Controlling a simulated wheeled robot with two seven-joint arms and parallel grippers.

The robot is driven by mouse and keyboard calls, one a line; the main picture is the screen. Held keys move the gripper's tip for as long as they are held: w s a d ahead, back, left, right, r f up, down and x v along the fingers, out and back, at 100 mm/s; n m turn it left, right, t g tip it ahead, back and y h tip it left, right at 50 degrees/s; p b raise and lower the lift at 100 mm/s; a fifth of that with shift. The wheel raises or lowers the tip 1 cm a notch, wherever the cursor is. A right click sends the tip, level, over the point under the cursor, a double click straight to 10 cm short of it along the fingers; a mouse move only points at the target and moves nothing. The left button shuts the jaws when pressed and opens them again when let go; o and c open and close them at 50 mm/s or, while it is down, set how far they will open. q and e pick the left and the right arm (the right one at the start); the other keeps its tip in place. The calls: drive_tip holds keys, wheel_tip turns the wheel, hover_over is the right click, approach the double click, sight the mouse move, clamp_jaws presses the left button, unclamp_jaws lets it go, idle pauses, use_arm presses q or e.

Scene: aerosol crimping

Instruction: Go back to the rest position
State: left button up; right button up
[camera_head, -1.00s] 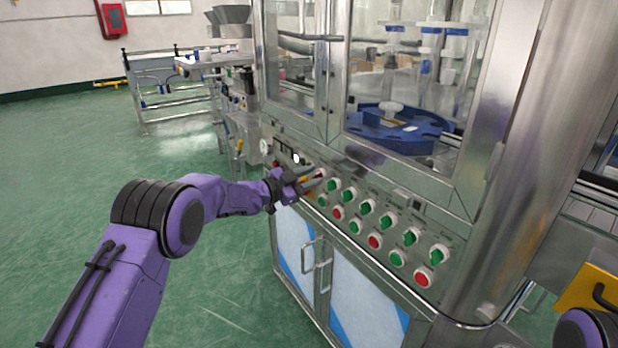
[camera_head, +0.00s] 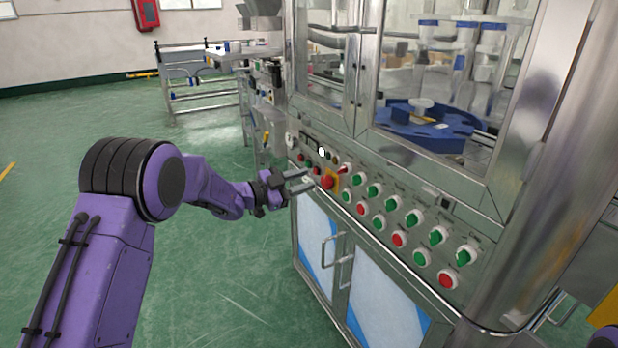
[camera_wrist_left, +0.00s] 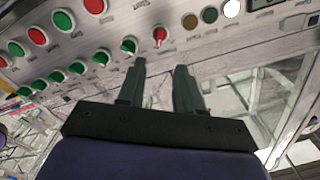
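My left gripper (camera_head: 302,182) is at the end of the purple left arm, in front of the left end of the machine's control panel (camera_head: 385,225). Its two fingers are apart with nothing between them. In the left wrist view the open fingers (camera_wrist_left: 163,78) point toward the panel, with a red switch (camera_wrist_left: 159,36) and a green knob (camera_wrist_left: 129,46) beyond their tips. A red button (camera_head: 328,182) on a yellow plate shows just right of the fingertips in the head view. My right gripper is out of view; only a bit of purple arm shows at the lower right corner.
The glass-fronted steel machine fills the right side, with a blue rotary fixture (camera_head: 425,125) inside. Door handles (camera_head: 346,272) stick out below the panel. A metal table (camera_head: 205,88) stands at the back left. The green floor (camera_head: 225,285) around my left arm is clear.

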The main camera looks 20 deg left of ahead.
use_arm(q)
drive_tip(key=s+a+f+n+g+y+p, duration=0.1)
drive_tip(key=s+a+f+n+y, duration=0.1)
drive_tip(key=s+f+n+y, duration=0.6)
drive_tip(key=s+a+f+n+y+p, duration=0.1)
drive_tip(key=s+f+n+y+p, duration=0.3)
drive_tip(key=f+n, duration=0.7)
drive_tip(key=s+f+g, duration=0.3)
drive_tip(key=s+f, duration=0.1)
drive_tip(key=s, duration=0.7)
drive_tip(key=s+d+f+n+g+y+p, duration=0.1)
drive_tip(key=s+f+g, duration=0.2)
drive_tip(key=s, duration=0.9)
drive_tip(key=s+f+g+y+p, duration=0.1)
drive_tip(key=s+f+g, duration=0.3)
drive_tip(key=s, duration=0.8)
drive_tip(key=shift+d+f+n, duration=0.25)
drive_tip(key=shift+f+n, duration=0.05)
drive_tip(key=shift+f, duration=0.15)
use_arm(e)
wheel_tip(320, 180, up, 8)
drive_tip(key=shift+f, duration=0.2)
use_arm(q)
drive_tip(key=shift+w, duration=0.15)
drive_tip(key=shift+p, duration=0.3)
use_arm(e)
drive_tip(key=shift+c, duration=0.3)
